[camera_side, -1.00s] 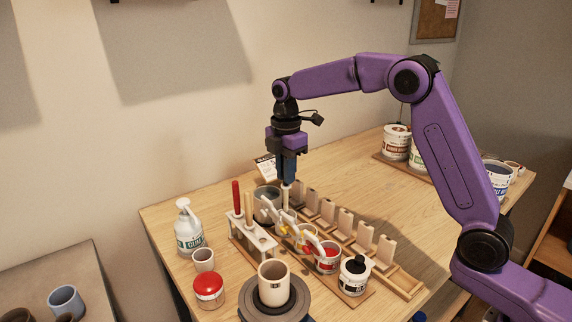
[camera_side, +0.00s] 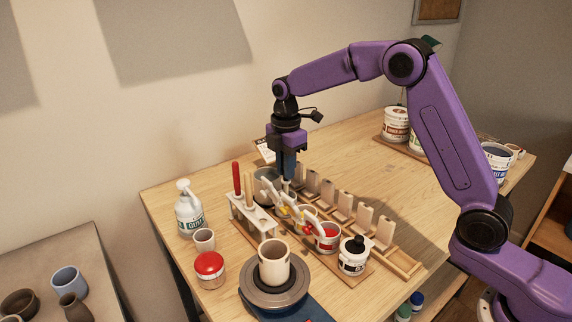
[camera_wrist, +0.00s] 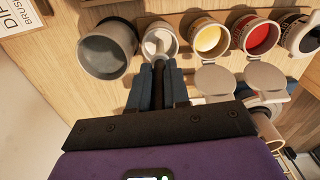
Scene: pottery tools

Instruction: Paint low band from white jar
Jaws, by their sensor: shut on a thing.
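My gripper (camera_side: 287,178) points straight down at the far end of the jar row, shut on a brush. In the wrist view the fingers (camera_wrist: 158,78) grip the brush (camera_wrist: 158,66), whose lower end reaches over or into the mouth of the white jar (camera_wrist: 160,36). Whether the bristles touch the paint is hard to tell. In the side view the white jar is mostly hidden behind flipped lids and the fingers. A pale cup (camera_side: 274,266) stands upright on the dark round turntable (camera_side: 256,294) at the front. I see no white band on its visible side.
Yellow (camera_wrist: 207,39), red (camera_wrist: 257,36) and black (camera_wrist: 302,36) jars continue the row. A grey pot (camera_wrist: 106,49) stands beside the white jar. A rack (camera_side: 252,215) with upright brushes, a spray bottle (camera_side: 189,212) and a red-lidded jar (camera_side: 210,270) stand left.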

